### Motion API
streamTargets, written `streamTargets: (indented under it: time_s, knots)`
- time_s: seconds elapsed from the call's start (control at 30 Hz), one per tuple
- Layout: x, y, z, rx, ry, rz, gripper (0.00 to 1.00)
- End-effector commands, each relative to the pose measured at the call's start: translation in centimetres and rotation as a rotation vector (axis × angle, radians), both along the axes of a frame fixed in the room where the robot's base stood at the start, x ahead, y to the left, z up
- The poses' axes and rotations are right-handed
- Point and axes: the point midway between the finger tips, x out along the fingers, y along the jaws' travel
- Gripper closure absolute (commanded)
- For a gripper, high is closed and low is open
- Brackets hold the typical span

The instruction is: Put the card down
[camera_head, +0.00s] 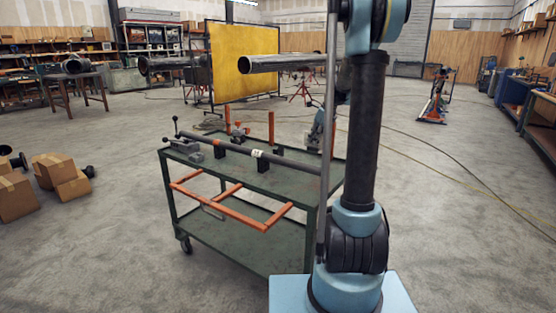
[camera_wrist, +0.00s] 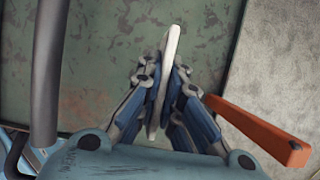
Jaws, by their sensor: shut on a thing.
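My gripper (camera_wrist: 167,85) is shut on a thin white card (camera_wrist: 171,48), seen nearly edge-on in the wrist view. The card stands up between the fingers and reaches past their tips. Below it is the worn green top of a cart (camera_wrist: 115,40); I cannot tell how high above it the card is. In the head view the green cart (camera_head: 236,180) stands in the middle, and my arm covers its right end. The card cannot be made out there.
A long dark pipe (camera_head: 290,163) with a small white label lies along the cart top, near a vise (camera_head: 185,148). Orange rails (camera_head: 235,209) stick out in front. Orange posts (camera_head: 271,126) rise behind. Cardboard boxes (camera_head: 60,175) are on the floor at left.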

Motion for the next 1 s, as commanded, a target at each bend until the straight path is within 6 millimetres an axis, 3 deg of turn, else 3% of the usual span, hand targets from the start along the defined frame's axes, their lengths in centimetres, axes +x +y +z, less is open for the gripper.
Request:
streamTargets:
  time_s: [0.2, 0.47, 0.7, 1.0]
  knots:
    - [0.0, -0.1, -3.4, 0.0, 0.0, -0.001, 1.0]
    - [0.0, 0.0, -5.0, 0.0, 0.0, 0.0, 1.0]
    - [0.0, 0.0, -8.1, 0.0, 0.0, 0.0, 1.0]
    - [-0.1, 0.0, -8.5, 0.0, 0.0, 0.0, 1.0]
